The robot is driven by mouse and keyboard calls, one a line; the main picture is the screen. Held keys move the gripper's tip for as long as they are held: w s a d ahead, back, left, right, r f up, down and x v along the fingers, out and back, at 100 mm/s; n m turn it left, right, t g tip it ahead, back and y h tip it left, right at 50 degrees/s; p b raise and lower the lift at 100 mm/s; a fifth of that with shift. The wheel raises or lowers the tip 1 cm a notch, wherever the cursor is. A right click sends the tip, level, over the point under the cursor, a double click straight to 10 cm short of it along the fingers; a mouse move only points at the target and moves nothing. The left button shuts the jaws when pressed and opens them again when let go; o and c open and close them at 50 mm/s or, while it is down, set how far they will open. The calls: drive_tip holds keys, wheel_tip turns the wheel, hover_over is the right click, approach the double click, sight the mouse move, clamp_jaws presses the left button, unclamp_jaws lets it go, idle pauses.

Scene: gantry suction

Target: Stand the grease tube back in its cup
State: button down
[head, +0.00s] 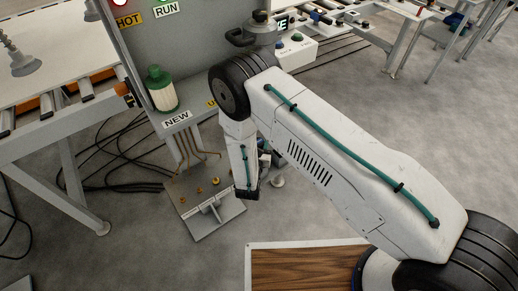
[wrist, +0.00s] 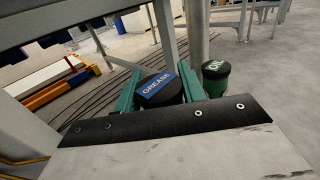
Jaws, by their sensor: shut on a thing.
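The grease tube (wrist: 158,92) shows in the wrist view as a round black end with a blue band reading GREASE. It sits between the two teal fingers of my gripper (wrist: 158,90), which is shut on it. The lower part of the tube is hidden behind the dark edge of my wrist. In the head view my forearm hides most of the gripper and the tube. I cannot make out the tube's cup in either view.
A green container marked OIL (wrist: 215,76) stands just right of the tube in the wrist view. In the head view, a grey panel with a green-and-white bottle (head: 161,90) stands left of my arm. Cables lie on the floor, and a wooden board (head: 300,270) lies in front.

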drive_tip(key=shift+f, duration=1.95)
drive_tip(key=c, duration=0.8)
unclamp_jaws()
drive_tip(key=shift+f, duration=0.15)
drive_tip(key=shift+c, duration=0.2)
drive_tip(key=shift+r, duration=0.2)
drive_tip(key=s+a, duration=0.2)
drive_tip(key=s, duration=0.9)
drive_tip(key=shift+s+a, duration=0.15)
drive_tip(key=shift+s, duration=0.25)
